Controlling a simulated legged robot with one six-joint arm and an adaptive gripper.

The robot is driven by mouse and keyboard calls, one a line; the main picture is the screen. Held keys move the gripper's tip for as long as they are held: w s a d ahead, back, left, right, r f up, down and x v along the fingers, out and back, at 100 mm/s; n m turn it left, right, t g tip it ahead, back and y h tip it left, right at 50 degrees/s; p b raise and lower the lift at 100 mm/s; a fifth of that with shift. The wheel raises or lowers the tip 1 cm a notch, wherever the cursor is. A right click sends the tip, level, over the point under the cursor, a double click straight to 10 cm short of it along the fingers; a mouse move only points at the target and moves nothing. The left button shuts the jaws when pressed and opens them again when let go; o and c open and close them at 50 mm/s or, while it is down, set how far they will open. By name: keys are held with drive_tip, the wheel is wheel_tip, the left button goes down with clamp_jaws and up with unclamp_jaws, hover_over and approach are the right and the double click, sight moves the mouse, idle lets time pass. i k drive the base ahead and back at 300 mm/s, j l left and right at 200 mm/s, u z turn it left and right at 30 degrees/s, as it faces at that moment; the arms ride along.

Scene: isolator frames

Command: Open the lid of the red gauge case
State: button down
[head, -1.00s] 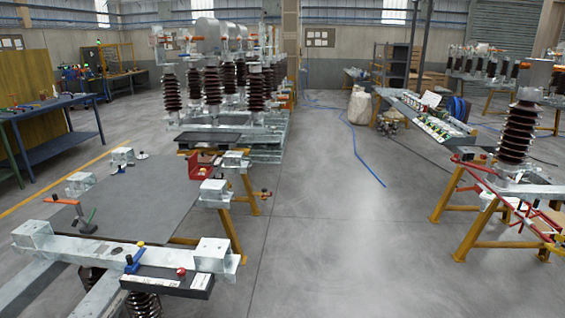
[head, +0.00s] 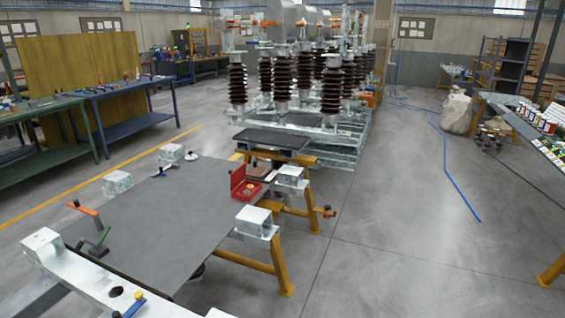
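The red gauge case (head: 244,197) sits at the far right part of the grey board, beside a metal block. Its lid (head: 238,177) appears to stand raised at the left side of the case. A small round yellowish item shows inside, too small to make out. My gripper is not in view.
The grey board (head: 160,215) carries clamps with orange (head: 84,209) and green (head: 104,236) handles. Metal blocks (head: 254,219) and yellow trestle legs (head: 280,268) edge it. Tall brown insulators stand behind. Open floor (head: 390,230) lies to the right. Workbenches (head: 130,90) stand at left.

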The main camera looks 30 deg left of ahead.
sight(238, 175)
drive_tip(key=i+u, duration=0.25)
drive_tip(key=i, duration=0.45)
drive_tip(key=i+l+u, duration=0.1)
drive_tip(key=i+u, duration=0.2)
drive_tip(key=i, duration=0.4)
drive_tip(key=i+j+u, duration=0.3)
drive_tip(key=i+j, duration=0.8)
drive_tip(key=i+j+z, duration=0.1)
drive_tip(key=j, duration=0.35)
drive_tip(key=i, duration=0.05)
